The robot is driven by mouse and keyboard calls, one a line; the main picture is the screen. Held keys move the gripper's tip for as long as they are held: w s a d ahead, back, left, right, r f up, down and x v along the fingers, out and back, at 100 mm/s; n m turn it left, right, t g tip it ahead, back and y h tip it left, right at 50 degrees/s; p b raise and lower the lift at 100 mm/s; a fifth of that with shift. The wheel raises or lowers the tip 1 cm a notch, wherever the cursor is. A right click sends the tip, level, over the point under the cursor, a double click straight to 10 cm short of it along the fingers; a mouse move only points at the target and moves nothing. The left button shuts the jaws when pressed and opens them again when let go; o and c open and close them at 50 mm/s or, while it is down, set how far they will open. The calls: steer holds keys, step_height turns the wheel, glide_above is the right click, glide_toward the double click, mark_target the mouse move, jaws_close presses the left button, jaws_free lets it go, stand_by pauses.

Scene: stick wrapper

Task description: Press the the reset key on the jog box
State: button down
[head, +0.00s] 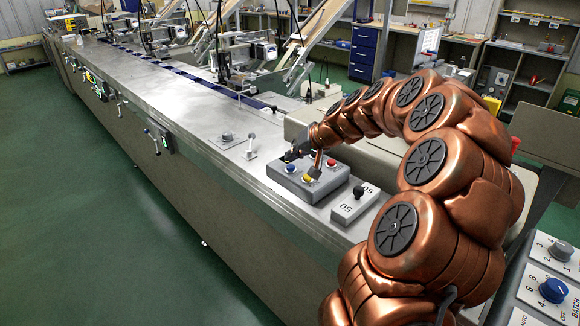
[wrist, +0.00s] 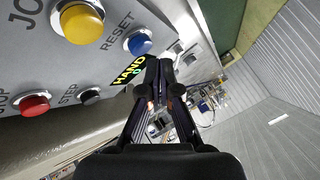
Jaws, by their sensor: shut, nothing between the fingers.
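The jog box (head: 312,187) is a grey box on the metal bench top. Its blue reset key (wrist: 138,42) sits beside the printed word RESET in the wrist view; it also shows in the head view (head: 290,168). A large yellow key (wrist: 80,22), a red stop key (wrist: 34,103) and a black step key (wrist: 90,95) share the panel. My gripper (wrist: 160,78) is shut and empty. Its fingertips appear just right of and below the blue key in the wrist view. Whether they touch the box cannot be told.
A yellow-and-black HAND label (wrist: 131,70) lies beside the reset key. A small box with a black knob (head: 357,201) stands just right of the jog box.

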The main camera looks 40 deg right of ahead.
mark_target(293, 167)
stand_by(0.3)
steer(key=shift+r+p, duration=0.55)
steer(key=shift+r, duration=2)
